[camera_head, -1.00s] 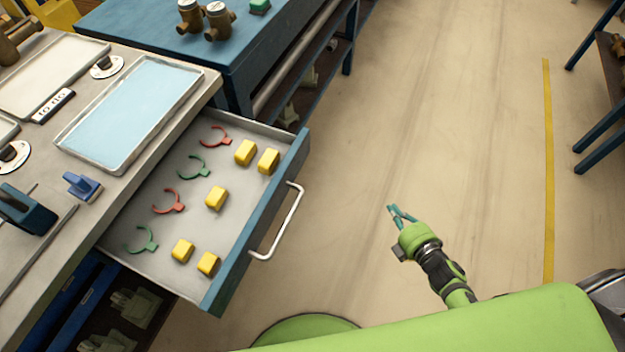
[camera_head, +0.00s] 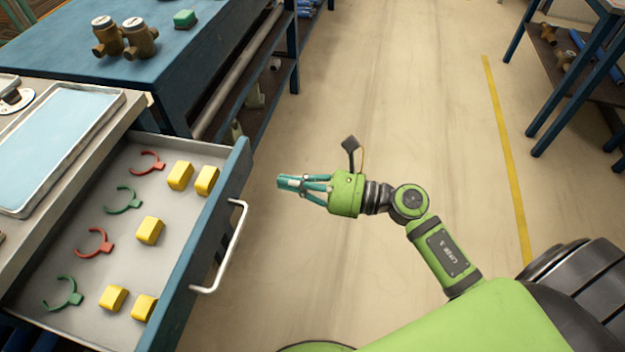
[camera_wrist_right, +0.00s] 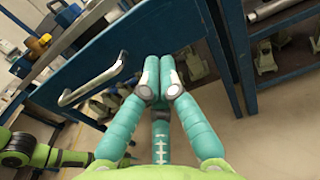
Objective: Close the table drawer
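The table drawer (camera_head: 130,150) is pulled out at the left of the head view. Its blue front panel (camera_head: 196,262) carries a white bar handle (camera_head: 236,246). The handle (camera_wrist_right: 92,80) and blue front panel (camera_wrist_right: 118,48) also show in the right wrist view. My right gripper (camera_head: 282,182) is to the right of the drawer front, apart from it, and points at it. Its teal fingers (camera_wrist_right: 162,75) are together at the tips, with nothing seen between them. My left gripper does not show in the head view.
The drawer holds several yellow blocks (camera_head: 149,231) and red and green clips (camera_head: 124,200). A blue table (camera_head: 165,75) with brass fittings (camera_head: 140,38) stands behind it. The floor (camera_head: 400,130) right of the drawer is clear up to another blue table (camera_head: 560,85).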

